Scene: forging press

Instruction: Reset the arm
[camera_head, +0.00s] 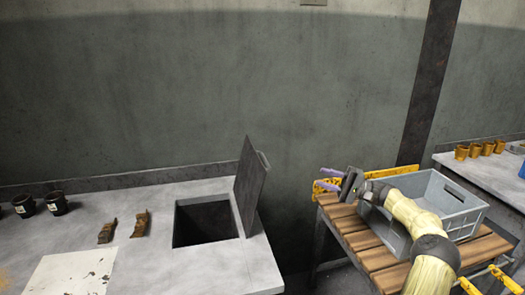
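My gripper (322,179) shows at the right of centre, at the end of my cream-coloured arm. Its two purple fingers point left and look spread apart, with nothing visible between them. The gripper is above the left edge of a slatted wooden table (378,262). My arm reaches up from the lower right and passes in front of a grey crate (468,212), hiding part of it. From this view I cannot tell how high the gripper is above the table.
On the left, a grey workbench (200,270) has a square opening (203,224) with a raised lid (250,188). Brown parts (139,224) and dark cups (57,203) stand on it. Yellow cups (475,150) stand on a right-hand bench (480,172). A dark post (428,85) rises behind.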

